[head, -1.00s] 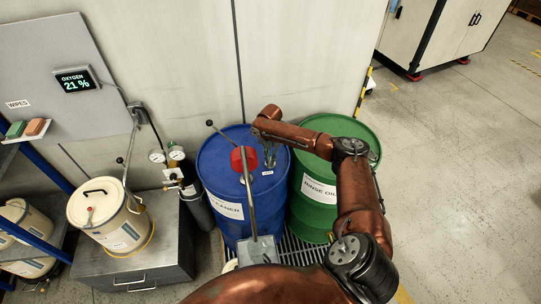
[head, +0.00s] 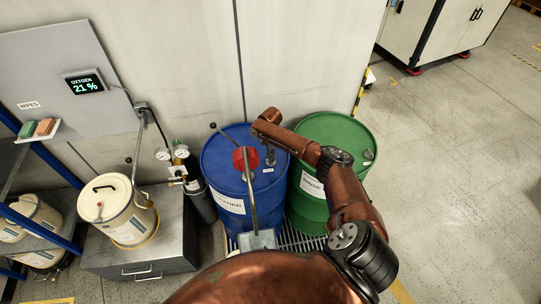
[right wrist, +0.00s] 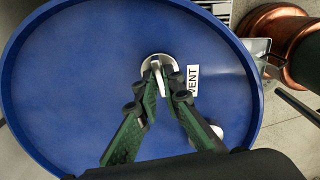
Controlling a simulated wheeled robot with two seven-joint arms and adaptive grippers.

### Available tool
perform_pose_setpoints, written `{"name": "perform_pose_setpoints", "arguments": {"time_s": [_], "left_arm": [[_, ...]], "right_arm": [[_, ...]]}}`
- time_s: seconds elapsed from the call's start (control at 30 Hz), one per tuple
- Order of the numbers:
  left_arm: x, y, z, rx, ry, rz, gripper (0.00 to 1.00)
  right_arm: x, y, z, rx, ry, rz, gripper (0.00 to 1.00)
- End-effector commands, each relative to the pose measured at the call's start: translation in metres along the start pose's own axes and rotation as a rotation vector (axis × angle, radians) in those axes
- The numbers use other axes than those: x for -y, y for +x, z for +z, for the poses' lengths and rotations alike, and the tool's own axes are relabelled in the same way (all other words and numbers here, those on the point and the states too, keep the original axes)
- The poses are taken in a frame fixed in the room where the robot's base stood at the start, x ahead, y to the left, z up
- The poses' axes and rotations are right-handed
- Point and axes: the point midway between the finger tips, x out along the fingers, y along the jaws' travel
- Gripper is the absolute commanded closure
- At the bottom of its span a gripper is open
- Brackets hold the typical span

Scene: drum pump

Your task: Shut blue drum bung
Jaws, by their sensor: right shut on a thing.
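The blue drum (head: 212,160) stands against the wall, and its lid fills much of the right wrist view (right wrist: 80,70). My right gripper (right wrist: 162,88) is over the lid, with both fingers closed on the upright tab of a silver bung (right wrist: 153,64), beside a label ending in "VENT" (right wrist: 193,80). The bung sits at its round opening; I cannot tell how tight it is. In the head view my right gripper (head: 270,156) reaches down at the right part of the blue lid, and the bung is hidden. My left gripper is out of view.
A red-headed pump (head: 245,158) with a long metal pipe stands on the blue drum. A green drum (head: 338,133) stands close on the right. A grey cabinet (head: 140,262) with a cream bucket (head: 122,208) and a gas cylinder (head: 203,203) are on the left.

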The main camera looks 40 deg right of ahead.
Motion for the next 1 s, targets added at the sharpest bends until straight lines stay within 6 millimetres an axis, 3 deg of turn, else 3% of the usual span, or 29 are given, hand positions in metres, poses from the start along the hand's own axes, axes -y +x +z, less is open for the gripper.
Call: {"name": "perform_pose_setpoints", "arguments": {"time_s": [0.4, 0.97, 1.0], "left_arm": [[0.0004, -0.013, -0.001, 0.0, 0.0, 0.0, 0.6], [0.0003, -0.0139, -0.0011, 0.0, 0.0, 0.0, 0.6], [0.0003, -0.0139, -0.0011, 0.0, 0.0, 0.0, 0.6]], "right_arm": [[-0.0006, -0.0013, 0.0019, 0.003, 0.192, 0.002, 1.0], [-0.0009, -0.0011, 0.0025, 0.003, 0.22, 0.002, 1.0], [-0.0009, -0.0011, 0.0024, 0.003, 0.22, 0.002, 0.9]]}}
